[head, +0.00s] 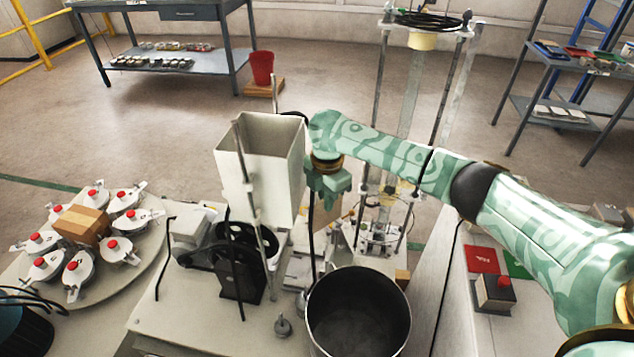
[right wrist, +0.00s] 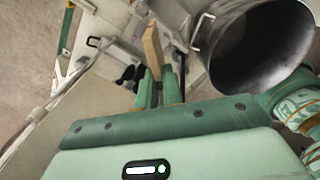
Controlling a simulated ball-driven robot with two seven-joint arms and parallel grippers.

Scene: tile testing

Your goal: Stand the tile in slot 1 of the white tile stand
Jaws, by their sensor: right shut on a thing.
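My right gripper (head: 328,190) hangs over the machine table, just right of the tall white hopper. In the right wrist view its fingers (right wrist: 158,92) are shut on a thin tan tile (right wrist: 152,50). The tile sticks out beyond the fingertips, its narrow edge toward the wrist camera. My left gripper is not in view.
A large open metal drum (head: 358,318) stands close below the right arm, and it also fills the right wrist view's upper right (right wrist: 262,45). The white hopper (head: 262,165) rises beside the gripper. A tall rod frame (head: 378,100) stands behind it. Red and green pads (head: 482,260) lie at right.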

